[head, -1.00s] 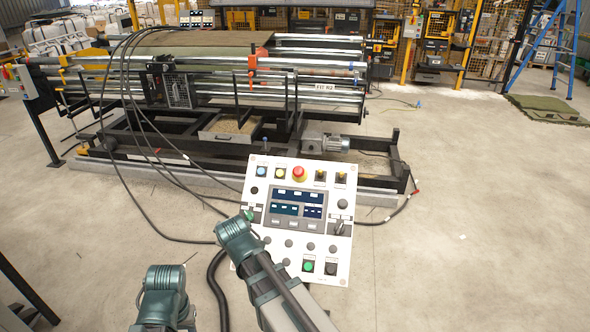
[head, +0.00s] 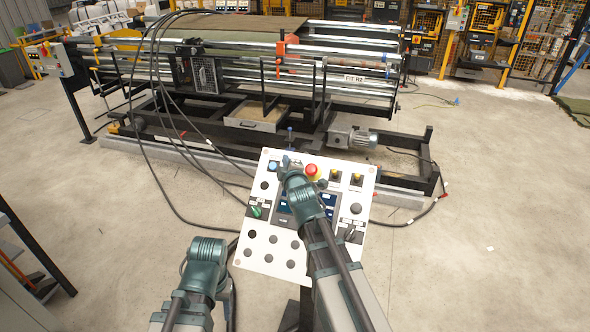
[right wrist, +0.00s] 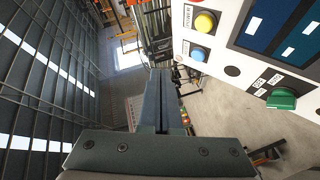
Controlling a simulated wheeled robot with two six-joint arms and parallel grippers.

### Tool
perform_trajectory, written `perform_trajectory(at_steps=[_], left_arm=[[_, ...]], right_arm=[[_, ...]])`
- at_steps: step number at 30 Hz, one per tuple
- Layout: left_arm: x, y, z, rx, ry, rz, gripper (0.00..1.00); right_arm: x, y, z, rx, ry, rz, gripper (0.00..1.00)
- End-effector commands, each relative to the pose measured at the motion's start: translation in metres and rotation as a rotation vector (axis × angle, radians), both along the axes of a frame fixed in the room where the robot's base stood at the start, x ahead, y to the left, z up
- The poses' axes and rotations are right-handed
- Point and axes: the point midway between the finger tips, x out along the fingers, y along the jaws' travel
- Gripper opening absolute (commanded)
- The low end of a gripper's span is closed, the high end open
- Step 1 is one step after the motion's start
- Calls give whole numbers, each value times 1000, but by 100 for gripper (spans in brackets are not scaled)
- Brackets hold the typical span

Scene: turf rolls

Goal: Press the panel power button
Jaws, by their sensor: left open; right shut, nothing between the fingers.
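The white control panel (head: 262,232) stands tilted on a post in front of me. Near its top are a blue button (head: 273,166) and a red mushroom button (head: 312,170); a green knob (head: 256,212) is at its left. The right wrist view shows the blue button (right wrist: 199,53), a yellow button (right wrist: 205,22) and the green knob (right wrist: 281,99). Labels are too small to tell which is the power button. My right gripper (right wrist: 160,75) is shut and empty, beside the panel's edge near the blue button. My right arm hides the panel's lower right. My left fingers are not visible.
A large roller machine (head: 240,75) stands behind the panel, with a motor (head: 352,138) at its lower right. Black cables (head: 150,180) hang and run across the floor.

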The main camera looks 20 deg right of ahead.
Motion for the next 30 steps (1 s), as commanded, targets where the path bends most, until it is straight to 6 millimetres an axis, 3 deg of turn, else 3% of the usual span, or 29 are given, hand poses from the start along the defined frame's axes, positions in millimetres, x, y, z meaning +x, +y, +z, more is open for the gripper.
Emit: perform_trajectory(at_steps=[8, 21, 30], left_arm=[[0, 0, -4, 0, 0, 0, 52], [0, 0, -48, 0, 0, 0, 52], [0, 0, -66, 0, 0, 0, 52]], right_arm=[[2, -1, -4, 2, 1, -1, 0], [31, -20, -48, 2, 1, -2, 0], [45, -30, -66, 2, 1, -1, 0]])
